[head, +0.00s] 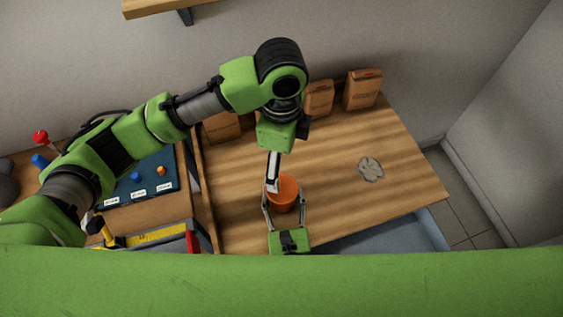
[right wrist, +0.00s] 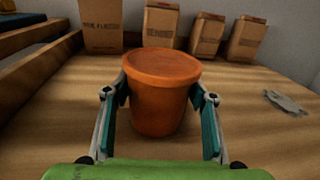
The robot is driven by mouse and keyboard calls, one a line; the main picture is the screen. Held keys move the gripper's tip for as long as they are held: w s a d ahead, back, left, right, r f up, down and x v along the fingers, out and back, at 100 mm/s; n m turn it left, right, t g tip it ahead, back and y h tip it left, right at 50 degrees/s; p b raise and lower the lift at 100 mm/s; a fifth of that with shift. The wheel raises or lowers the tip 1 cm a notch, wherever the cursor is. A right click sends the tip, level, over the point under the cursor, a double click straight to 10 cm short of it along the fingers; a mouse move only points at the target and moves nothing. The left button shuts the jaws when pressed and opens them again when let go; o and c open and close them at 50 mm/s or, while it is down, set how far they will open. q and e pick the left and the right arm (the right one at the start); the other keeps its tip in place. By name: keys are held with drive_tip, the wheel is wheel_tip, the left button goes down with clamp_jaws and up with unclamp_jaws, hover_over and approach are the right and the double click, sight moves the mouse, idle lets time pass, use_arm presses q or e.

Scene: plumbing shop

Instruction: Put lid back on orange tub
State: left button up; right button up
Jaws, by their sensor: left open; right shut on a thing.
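The orange tub (right wrist: 160,108) stands upright on the wooden bench, and it also shows in the head view (head: 287,204). My left gripper (head: 272,186) points down from above at the tub's left rim in the head view, open and empty. It partly hides the lid there and is not seen in the right wrist view.
Several brown paper bags (head: 363,90) stand along the back of the bench (head: 330,140). A flat grey piece (head: 370,169) lies to the right. A wooden divider and a blue board (head: 140,181) are at left. The bench between tub and grey piece is clear.

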drive_tip(key=o, duration=1.7)
drive_tip(key=shift+c, duration=0.2)
drive_tip(key=s, duration=0.4)
drive_tip(key=s+d, duration=0.1)
drive_tip(key=s, duration=0.7)
drive_tip(key=shift+d, duration=0.25)
